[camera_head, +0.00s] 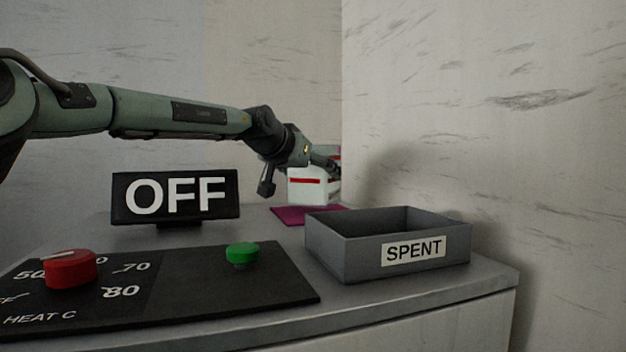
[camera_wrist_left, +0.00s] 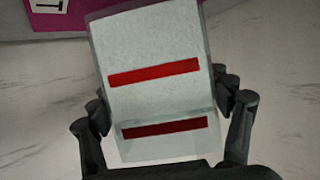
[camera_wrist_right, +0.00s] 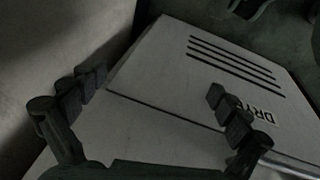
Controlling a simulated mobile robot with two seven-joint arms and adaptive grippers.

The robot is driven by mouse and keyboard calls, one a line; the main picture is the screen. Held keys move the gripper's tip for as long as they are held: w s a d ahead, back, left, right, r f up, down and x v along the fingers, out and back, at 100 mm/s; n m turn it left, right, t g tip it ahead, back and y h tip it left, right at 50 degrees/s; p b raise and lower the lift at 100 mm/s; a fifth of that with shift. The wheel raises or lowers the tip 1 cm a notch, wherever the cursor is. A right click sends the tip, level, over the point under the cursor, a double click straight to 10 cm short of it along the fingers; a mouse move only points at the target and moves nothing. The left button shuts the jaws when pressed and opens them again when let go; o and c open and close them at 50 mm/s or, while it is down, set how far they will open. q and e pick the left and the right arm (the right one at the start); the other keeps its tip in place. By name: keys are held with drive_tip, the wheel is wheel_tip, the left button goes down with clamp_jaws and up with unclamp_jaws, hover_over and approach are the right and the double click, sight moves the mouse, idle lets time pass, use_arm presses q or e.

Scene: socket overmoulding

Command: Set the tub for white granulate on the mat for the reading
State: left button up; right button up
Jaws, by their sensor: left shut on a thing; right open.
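A white tub (camera_head: 307,187) with a red stripe is held by my left gripper (camera_head: 325,165) at the back of the counter. In the left wrist view the tub (camera_wrist_left: 155,95) shows two red stripes and sits between the fingers of the left gripper (camera_wrist_left: 168,110), which is shut on it. The magenta mat (camera_head: 292,215) lies on the counter just below the tub in the head view. A magenta edge with a white label (camera_wrist_left: 75,18) shows at the top of the left wrist view. Whether the tub touches the mat I cannot tell. My right gripper (camera_wrist_right: 155,105) is open and empty.
A grey tray labelled SPENT (camera_head: 340,258) stands in front of the mat, to the right. An OFF sign (camera_head: 175,197), a red knob (camera_head: 70,270) and a green button (camera_head: 242,254) are at the left. A pale box with slots, lettered DRY (camera_wrist_right: 190,85), shows below my right gripper.

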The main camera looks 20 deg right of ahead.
use_arm(q)
drive_tip(key=shift+f, duration=0.5)
drive_tip(key=shift+f, duration=0.1)
use_arm(e)
drive_tip(key=shift+f, duration=0.1)
use_arm(q)
drive_tip(key=o, duration=1.4)
drive_tip(key=shift+f, duration=0.15)
drive_tip(key=shift+c, duration=0.2)
drive_tip(key=o, duration=0.5)
drive_tip(key=shift+c, duration=0.2)
use_arm(e)
drive_tip(key=shift+r, duration=0.4)
use_arm(q)
drive_tip(key=shift+r, duration=0.2)
drive_tip(key=shift+s+a+b, duration=0.25)
drive_tip(key=shift+s+b, duration=0.05)
drive_tip(key=shift+b, duration=0.05)
drive_tip(key=b+v, duration=0.2)
drive_tip(key=v, duration=0.6)
drive_tip(key=shift+s+a+r+b, duration=0.1)
drive_tip(key=shift+s+a+b, duration=0.1)
drive_tip(key=shift+b, duration=0.1)
drive_tip(key=shift+v, duration=1.35)
use_arm(e)
wheel_tip(320, 180, up, 7)
drive_tip(key=a+t, duration=0.1)
